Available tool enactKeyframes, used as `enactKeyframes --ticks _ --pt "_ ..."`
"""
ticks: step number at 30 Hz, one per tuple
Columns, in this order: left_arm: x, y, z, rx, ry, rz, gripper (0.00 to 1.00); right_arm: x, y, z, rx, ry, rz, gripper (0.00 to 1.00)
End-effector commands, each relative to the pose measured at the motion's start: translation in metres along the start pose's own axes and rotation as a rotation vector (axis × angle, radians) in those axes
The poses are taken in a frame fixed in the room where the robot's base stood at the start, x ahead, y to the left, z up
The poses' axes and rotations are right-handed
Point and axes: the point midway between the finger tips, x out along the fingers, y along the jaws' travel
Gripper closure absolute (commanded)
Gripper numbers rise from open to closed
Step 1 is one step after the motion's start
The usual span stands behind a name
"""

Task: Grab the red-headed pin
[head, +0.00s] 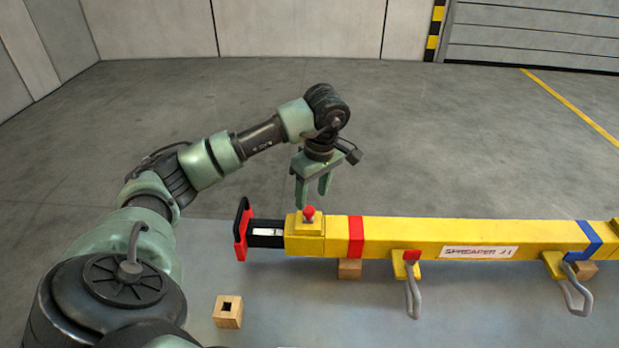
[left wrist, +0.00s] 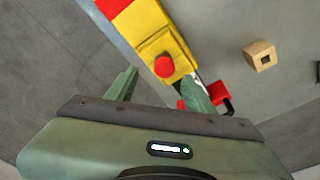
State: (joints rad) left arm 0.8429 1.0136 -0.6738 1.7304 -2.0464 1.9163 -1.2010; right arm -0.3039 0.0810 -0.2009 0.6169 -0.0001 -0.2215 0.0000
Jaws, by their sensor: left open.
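The red-headed pin (head: 309,212) stands upright in a yellow block on top of the yellow spreader beam (head: 400,236), near the beam's left end. Only its red head and a little below it show. My left gripper (head: 312,203) is open and points down just above or behind the pin in the head view. In the left wrist view the red head (left wrist: 164,66) lies between the lines of the two fingers (left wrist: 160,90), which are apart and empty. I cannot tell the exact height gap. My right gripper is not in view.
The beam rests on wooden blocks (head: 349,268) on a grey table (head: 280,310). A wooden block with a square hole (head: 228,311) stands at the front left. A red and black end piece (head: 242,230) is at the beam's left end. Grey hooks (head: 412,290) hang in front.

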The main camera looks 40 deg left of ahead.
Motion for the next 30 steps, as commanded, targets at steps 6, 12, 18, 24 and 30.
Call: enactKeyframes --ticks 6,12,18,24,30 --pt "0.023 -0.004 0.001 0.0 -0.001 -0.005 0.47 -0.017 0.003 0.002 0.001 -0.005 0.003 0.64" --pt "0.052 -0.005 0.003 0.0 -0.002 -0.003 0.47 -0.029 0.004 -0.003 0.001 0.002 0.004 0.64" --pt "0.061 -0.004 0.002 -0.001 0.001 0.0 0.47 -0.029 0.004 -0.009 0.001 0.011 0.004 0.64" --pt "0.06 -0.004 0.002 0.0 0.0 0.0 0.7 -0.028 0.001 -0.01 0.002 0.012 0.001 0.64" --pt "0.06 -0.004 0.002 0.0 0.001 0.0 1.0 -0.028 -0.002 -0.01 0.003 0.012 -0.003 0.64"
